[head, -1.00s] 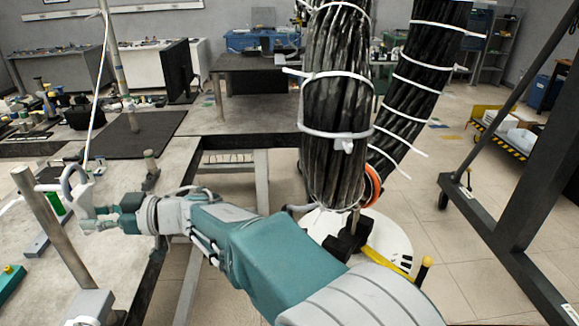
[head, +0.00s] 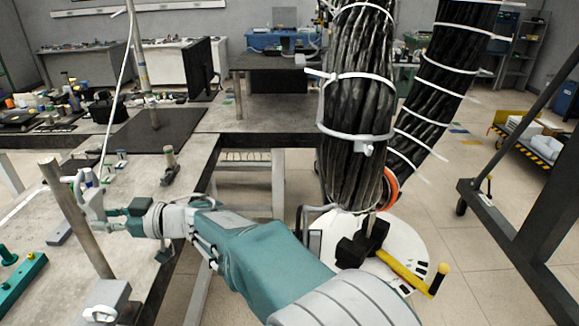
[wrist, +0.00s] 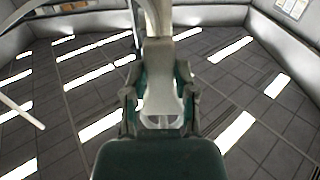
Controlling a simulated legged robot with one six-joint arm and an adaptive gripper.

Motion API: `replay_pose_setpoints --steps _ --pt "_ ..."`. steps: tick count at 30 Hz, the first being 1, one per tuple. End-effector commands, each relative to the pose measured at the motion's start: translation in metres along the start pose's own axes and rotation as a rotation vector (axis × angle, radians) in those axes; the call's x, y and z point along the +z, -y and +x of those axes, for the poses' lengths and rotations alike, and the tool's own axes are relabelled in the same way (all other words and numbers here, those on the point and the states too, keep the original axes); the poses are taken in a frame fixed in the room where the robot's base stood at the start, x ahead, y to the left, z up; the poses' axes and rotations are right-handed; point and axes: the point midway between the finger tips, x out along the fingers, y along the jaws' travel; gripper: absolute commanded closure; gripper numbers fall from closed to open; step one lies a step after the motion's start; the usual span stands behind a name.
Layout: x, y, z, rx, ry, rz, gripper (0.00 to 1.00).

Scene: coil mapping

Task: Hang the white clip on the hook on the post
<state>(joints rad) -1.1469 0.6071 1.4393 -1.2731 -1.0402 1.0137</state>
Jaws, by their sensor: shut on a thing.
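The white clip (head: 82,188) is in my gripper (head: 97,214) at the left of the head view, above the workbench. In the wrist view the pale clip (wrist: 160,78) stands between the two fingers of my gripper (wrist: 160,105), which are closed around it. A bare grey metal post (head: 85,235) leans close beside the gripper and overlaps it in the head view; contact cannot be told. A taller post (head: 141,75) stands farther back, with a small pale hook-like end (head: 118,13) near its top. A thin white line (head: 117,95) runs from above down toward the clip.
The grey workbench (head: 130,190) carries small fixtures, a green block (head: 20,285) and a metal block (head: 103,300). A thick black cable bundle (head: 357,110) with white ties hangs right of my arm. A dark frame (head: 520,220) stands at the right.

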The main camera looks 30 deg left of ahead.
Motion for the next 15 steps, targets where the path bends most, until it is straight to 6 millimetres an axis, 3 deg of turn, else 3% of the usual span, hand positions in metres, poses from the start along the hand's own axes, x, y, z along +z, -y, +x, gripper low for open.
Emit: replay_pose_setpoints --steps 10,11,12,13,15 --pt "0.0002 -0.0002 -0.0004 0.001 0.0 0.0 1.0" --pt "0.0002 -0.0002 -0.0004 0.001 0.0 0.0 0.6" --pt "0.0002 -0.0002 -0.0004 0.001 0.0 0.0 0.42" --pt "0.0002 -0.0002 -0.0004 0.001 0.0 0.0 0.29" --pt "0.0002 -0.0002 -0.0004 0.001 0.0 0.0 0.24"
